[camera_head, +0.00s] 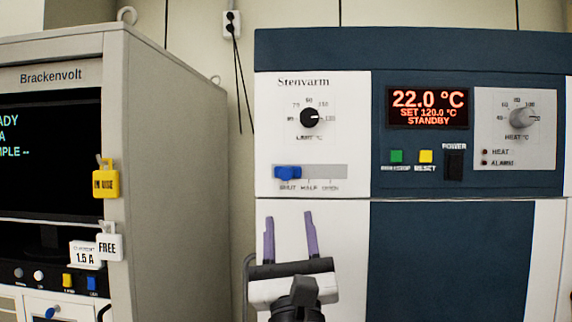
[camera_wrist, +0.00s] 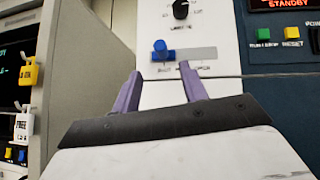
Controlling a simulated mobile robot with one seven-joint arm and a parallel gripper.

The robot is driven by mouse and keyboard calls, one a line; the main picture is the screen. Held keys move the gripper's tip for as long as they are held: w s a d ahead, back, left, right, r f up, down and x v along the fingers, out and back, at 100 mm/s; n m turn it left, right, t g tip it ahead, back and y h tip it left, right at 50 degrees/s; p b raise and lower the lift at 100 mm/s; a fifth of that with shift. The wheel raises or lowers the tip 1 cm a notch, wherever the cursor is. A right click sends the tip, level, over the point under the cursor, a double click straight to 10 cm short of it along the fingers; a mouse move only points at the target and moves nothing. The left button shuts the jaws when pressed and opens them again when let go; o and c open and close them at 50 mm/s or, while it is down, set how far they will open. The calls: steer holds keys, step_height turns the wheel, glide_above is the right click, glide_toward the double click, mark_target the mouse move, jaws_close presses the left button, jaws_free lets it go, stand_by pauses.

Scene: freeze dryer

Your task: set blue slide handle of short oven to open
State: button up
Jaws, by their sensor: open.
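The blue slide handle (camera_head: 288,172) sits at the left end of a grey horizontal slot on the white panel of the Stenvarm oven (camera_head: 410,47), over the "SHUT" label, with "HALF" and "OPEN" labels to its right. It also shows in the wrist view (camera_wrist: 162,50), just beyond and between my fingertips. My gripper (camera_head: 288,215) has two purple fingers spread apart and empty. In the head view its tips are below the slide panel. No contact with the handle is visible.
Above the slot is a black dial (camera_head: 310,118). To the right are a red display (camera_head: 427,108), green and yellow buttons (camera_head: 425,156) and a grey dial (camera_head: 523,117). A Brackenvolt cabinet (camera_head: 170,150) with hanging tags stands at the left, with a gap between it and the oven.

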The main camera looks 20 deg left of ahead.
mark_target(288, 179)
steer(key=p+x, duration=0.5)
steer(key=x, duration=0.6)
steer(key=shift+r, duration=0.35)
steer(key=shift+x, duration=0.8)
steer(key=shift+f, duration=0.1)
jaws_close()
steer(key=shift+w+d, duration=0.1)
